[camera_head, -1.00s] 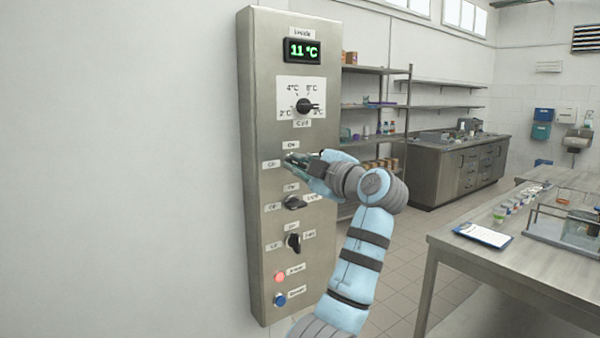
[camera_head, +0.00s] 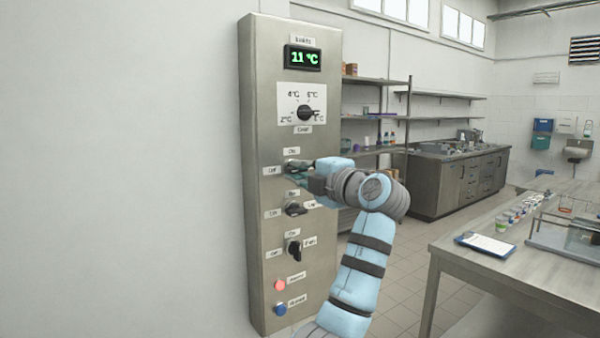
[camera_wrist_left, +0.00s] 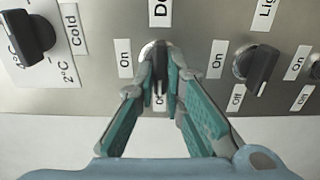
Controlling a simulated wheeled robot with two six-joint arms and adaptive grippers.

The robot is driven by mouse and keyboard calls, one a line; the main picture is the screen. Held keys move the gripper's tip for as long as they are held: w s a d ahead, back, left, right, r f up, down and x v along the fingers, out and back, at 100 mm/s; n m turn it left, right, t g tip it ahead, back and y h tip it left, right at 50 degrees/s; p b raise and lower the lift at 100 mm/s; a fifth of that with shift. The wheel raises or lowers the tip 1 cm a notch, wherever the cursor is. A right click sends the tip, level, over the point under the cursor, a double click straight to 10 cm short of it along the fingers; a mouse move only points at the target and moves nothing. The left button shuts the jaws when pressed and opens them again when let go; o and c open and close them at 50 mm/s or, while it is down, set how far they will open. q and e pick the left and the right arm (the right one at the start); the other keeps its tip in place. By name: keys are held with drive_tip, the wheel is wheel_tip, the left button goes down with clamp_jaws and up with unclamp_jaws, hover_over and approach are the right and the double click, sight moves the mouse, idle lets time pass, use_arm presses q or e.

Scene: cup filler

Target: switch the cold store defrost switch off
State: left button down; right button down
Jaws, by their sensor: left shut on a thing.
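The steel control panel (camera_head: 262,215) hangs on the white wall. Its upper rotary switch, the defrost switch (camera_wrist_left: 160,50), is centred in the left wrist view; its label is partly cut off, reading "D...". "On" is on one side of it, and an "Off" label below it is mostly covered by my fingers. My left gripper (camera_wrist_left: 163,75) is shut on this switch, with a finger on either side of its dark handle. In the head view the left gripper (camera_head: 294,171) covers most of the switch. My right gripper is not in view.
A temperature dial (camera_head: 305,112) sits above, under a display reading 11 °C (camera_head: 302,57). Two more rotary switches (camera_head: 295,208) (camera_head: 293,250), a red button (camera_head: 280,285) and a blue button (camera_head: 280,309) are below. A table (camera_head: 470,262) stands at right.

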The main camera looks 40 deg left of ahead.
use_arm(q)
drive_tip(key=c, duration=1.7)
unclamp_jaws()
drive_tip(key=v, duration=1.2)
drive_tip(key=shift+w, duration=0.1)
